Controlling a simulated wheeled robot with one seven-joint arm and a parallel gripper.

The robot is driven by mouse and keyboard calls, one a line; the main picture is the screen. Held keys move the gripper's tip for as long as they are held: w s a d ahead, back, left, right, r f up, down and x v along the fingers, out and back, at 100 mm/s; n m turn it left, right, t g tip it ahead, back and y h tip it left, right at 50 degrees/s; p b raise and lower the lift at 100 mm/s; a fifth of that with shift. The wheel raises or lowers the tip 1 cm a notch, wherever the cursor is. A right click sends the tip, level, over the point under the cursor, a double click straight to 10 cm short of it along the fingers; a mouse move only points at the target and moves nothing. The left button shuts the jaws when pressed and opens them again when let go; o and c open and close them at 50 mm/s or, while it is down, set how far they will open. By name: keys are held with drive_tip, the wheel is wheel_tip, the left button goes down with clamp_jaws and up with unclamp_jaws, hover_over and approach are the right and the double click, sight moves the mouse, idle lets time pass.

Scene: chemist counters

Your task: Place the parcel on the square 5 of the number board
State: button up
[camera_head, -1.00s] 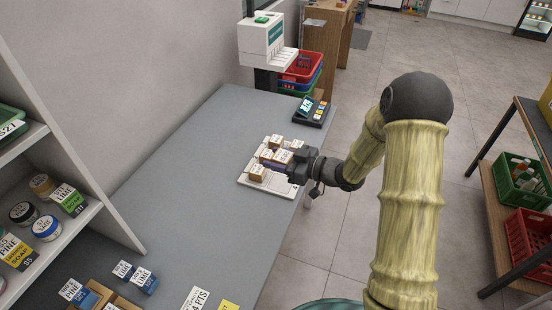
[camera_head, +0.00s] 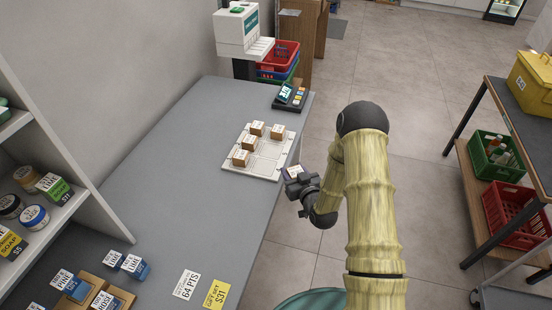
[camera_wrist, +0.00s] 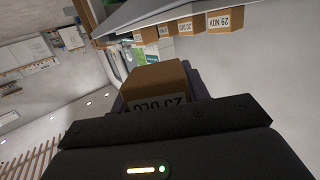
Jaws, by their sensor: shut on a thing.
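My gripper (camera_head: 296,175) is shut on a small brown cardboard parcel (camera_wrist: 157,78) with a white label, reading upside down like "23 DEC" in the wrist view. Only the parcel's pale top (camera_head: 293,171) shows in the head view. The gripper is off the right edge of the grey counter, beside the number board. The number board (camera_head: 268,167) is a white square tray on the counter. Several brown parcels stand on its back and left cells, including a back-right one (camera_head: 278,132) and a front-left one (camera_head: 240,158). The cells' numbers are not readable.
A card terminal (camera_head: 290,97) stands behind the board, with a white scale-like machine (camera_head: 243,32) and stacked baskets (camera_head: 279,58) beyond. Price cards (camera_head: 187,284) and small boxes (camera_head: 75,284) lie on the near counter.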

drive_tip(key=s+d+f+m+h+b, duration=0.1)
drive_tip(key=d+f+h+b, duration=0.1)
drive_tip(key=f, duration=0.6)
drive_tip(key=s+d+f+m+h+b, duration=0.1)
drive_tip(key=d+f+m+h+b, duration=0.1)
drive_tip(key=f+b, duration=0.4)
drive_tip(key=shift+s+d+f+m+t+h, duration=0.3)
drive_tip(key=shift+s+d+f+t+h, duration=0.15)
drive_tip(key=shift+d+f, duration=0.5)
drive_tip(key=shift+w+r, duration=0.1)
